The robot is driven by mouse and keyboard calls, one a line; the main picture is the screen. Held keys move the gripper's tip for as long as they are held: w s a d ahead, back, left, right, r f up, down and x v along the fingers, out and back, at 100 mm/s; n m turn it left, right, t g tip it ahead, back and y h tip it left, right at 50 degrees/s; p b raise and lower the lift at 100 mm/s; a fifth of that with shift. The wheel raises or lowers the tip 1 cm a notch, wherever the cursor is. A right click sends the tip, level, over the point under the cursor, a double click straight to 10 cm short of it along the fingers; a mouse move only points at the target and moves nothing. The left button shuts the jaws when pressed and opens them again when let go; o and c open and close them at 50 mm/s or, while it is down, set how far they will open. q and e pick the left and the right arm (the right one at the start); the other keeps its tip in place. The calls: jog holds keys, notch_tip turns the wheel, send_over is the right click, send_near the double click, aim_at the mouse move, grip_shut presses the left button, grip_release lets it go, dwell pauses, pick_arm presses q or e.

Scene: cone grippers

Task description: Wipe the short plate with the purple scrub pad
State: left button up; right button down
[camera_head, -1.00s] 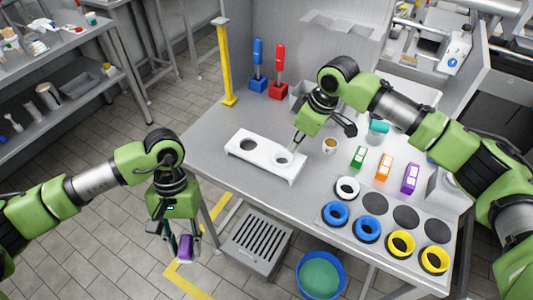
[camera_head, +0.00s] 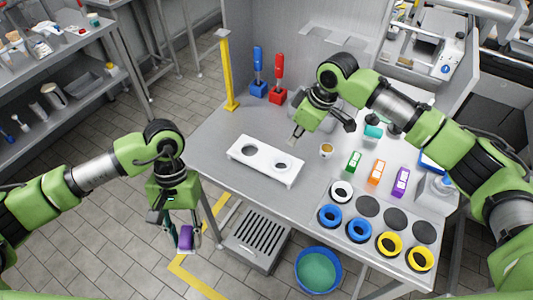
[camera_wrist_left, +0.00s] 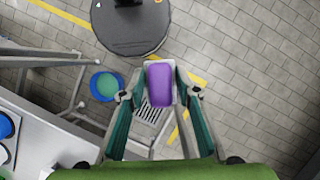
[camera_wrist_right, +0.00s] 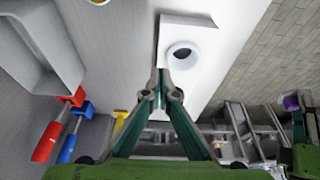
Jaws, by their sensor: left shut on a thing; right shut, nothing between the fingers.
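My left gripper (camera_head: 182,242) is shut on the purple scrub pad (camera_head: 187,236) and holds it in the air left of the table, over the floor. The pad shows clearly between the fingers in the left wrist view (camera_wrist_left: 159,84). A white two-hole block (camera_head: 266,164) lies on the table; I cannot tell whether it is the short plate. My right gripper (camera_head: 294,144) is shut and empty, just behind the block's right half. In the right wrist view its closed tips (camera_wrist_right: 160,80) overlap the edge of the block (camera_wrist_right: 192,26); contact cannot be told.
The table's right side holds green, orange and purple boxes (camera_head: 400,182), a small cup (camera_head: 326,150), and white, blue and yellow rings (camera_head: 420,259). Blue and red upright tools (camera_head: 278,93) stand at the back near a yellow post (camera_head: 228,75). A blue bucket (camera_head: 318,270) stands below the front edge.

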pick_arm(q)
jog(key=shift+r, duration=0.5)
pick_arm(e)
jog(key=shift+r, duration=0.45)
jog(key=shift+f, duration=0.1)
jog(key=shift+r, duration=0.25)
jog(key=v, duration=1.1)
jog(key=shift+r, duration=0.25)
pick_arm(q)
jog(key=shift+f, duration=0.1)
pick_arm(e)
jog(key=shift+s+d, duration=0.1)
jog(key=shift+d, duration=0.05)
